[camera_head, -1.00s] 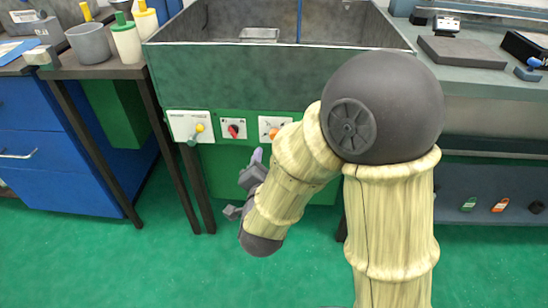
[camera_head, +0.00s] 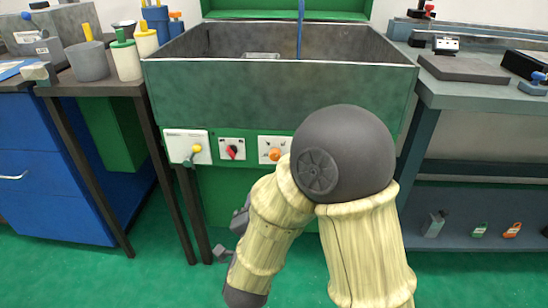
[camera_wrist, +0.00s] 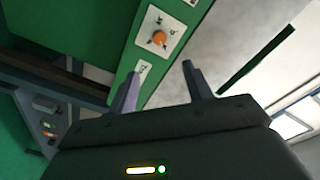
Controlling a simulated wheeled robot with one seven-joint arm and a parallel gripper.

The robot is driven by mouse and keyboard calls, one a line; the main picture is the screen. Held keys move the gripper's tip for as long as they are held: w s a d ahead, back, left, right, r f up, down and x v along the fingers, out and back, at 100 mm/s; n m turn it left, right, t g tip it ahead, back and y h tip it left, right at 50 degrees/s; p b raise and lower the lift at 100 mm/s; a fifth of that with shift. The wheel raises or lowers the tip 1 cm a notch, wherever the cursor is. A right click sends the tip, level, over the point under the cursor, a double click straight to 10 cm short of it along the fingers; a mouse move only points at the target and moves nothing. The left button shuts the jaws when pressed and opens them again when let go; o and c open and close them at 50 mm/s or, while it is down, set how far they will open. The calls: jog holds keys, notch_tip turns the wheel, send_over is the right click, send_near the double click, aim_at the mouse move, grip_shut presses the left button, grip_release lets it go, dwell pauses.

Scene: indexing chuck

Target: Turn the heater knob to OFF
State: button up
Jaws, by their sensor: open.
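Three controls sit on the green panel below the sink. A white plate with an orange knob (camera_head: 274,154) is the rightmost one I see in the head view. The orange knob also shows in the wrist view (camera_wrist: 158,38), beyond my fingertips. A small plate with a red knob (camera_head: 232,152) is in the middle. Labels are too small to read, so I cannot tell which is the heater. My gripper (camera_head: 231,236) is open, empty and below the panel; it also shows in the wrist view (camera_wrist: 163,78).
The grey sink (camera_head: 280,90) overhangs the panel. A small white plate (camera_wrist: 143,70) is partly behind a finger in the wrist view. Dark table legs (camera_head: 185,215) stand left of my gripper. A blue cabinet (camera_head: 60,200) is further left. Green floor lies below.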

jog(key=w+d, duration=0.1)
jog(key=w, duration=1.5)
jog(key=shift+w+d+b, duration=0.3)
jog(key=c, duration=1)
jog(key=shift+o, duration=0.2)
